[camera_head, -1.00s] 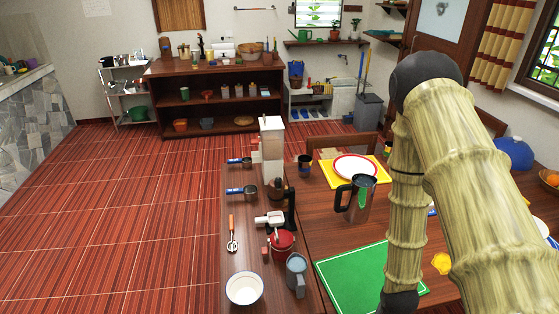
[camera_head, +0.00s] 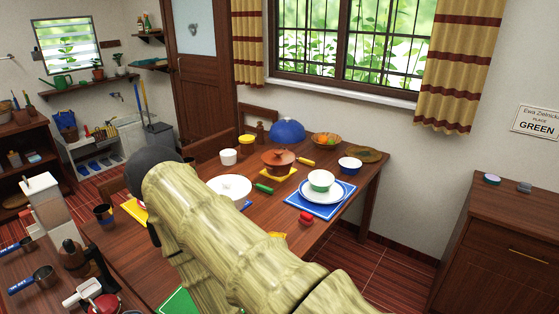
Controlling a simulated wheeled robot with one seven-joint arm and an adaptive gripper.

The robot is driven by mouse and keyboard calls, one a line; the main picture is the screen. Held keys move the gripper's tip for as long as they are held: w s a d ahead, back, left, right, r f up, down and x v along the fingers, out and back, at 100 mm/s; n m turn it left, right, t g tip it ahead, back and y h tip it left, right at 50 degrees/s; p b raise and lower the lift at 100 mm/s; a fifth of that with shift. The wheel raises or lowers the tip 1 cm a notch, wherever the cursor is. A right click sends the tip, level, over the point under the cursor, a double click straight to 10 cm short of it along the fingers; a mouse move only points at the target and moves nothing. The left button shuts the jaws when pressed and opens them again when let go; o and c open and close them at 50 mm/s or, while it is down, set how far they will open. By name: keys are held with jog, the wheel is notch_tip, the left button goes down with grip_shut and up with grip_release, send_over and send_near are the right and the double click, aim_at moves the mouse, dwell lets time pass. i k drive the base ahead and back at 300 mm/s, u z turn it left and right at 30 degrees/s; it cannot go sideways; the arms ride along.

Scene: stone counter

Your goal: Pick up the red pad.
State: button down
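I cannot make out a red pad for certain. A small round red thing (camera_head: 305,217) sits on the wooden table (camera_head: 340,232), just in front of the blue mat; it looks more like a ball or fruit than a flat pad. A red pot (camera_head: 105,303) shows at the bottom left, partly cut off by the frame edge. My bamboo-patterned arm crosses the middle of the view and hides part of the table. My gripper is outside the view.
A reddish-brown pot (camera_head: 278,160) stands on a yellow mat. A white plate with a bowl (camera_head: 321,181) sits on a blue mat (camera_head: 336,205). A blue dome (camera_head: 287,130) stands at the back. A wooden cabinet (camera_head: 500,250) stands right; floor shows between it and the table.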

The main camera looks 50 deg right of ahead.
aim_at(306, 219)
jog(key=z, duration=2.6)
jog(key=i, duration=0.7)
jog(key=u, duration=0.9)
